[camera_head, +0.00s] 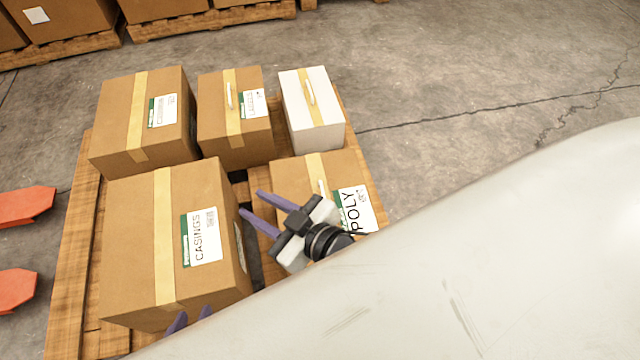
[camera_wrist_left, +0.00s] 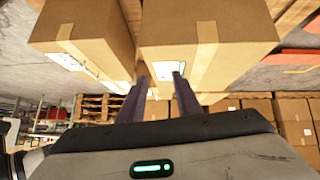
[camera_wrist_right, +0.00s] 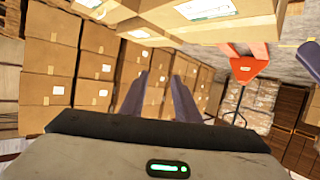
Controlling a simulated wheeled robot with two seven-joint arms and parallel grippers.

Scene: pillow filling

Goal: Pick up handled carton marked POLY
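The carton marked POLY (camera_head: 288,172) is brown and stands at the near right of the pallet. It has a tape strip, a pale handle (camera_head: 322,188) on top and a POLY label (camera_head: 357,208). My right gripper (camera_head: 253,206) is over its left part in the head view and covers some of it; its fingers are apart and empty. Its fingers also show in the right wrist view (camera_wrist_right: 160,90), spread. My left gripper (camera_head: 192,318) shows only fingertips by the near edge of the CASINGS carton (camera_head: 140,220). In the left wrist view (camera_wrist_left: 162,80) its fingers are apart and empty.
The wooden pallet (camera_head: 72,240) also holds two brown cartons (camera_head: 115,120) (camera_head: 212,120) and a white handled carton (camera_head: 325,138) at the back. Red forks (camera_head: 25,205) lie to the left. More loaded pallets stand behind. Floor at the upper right is clear.

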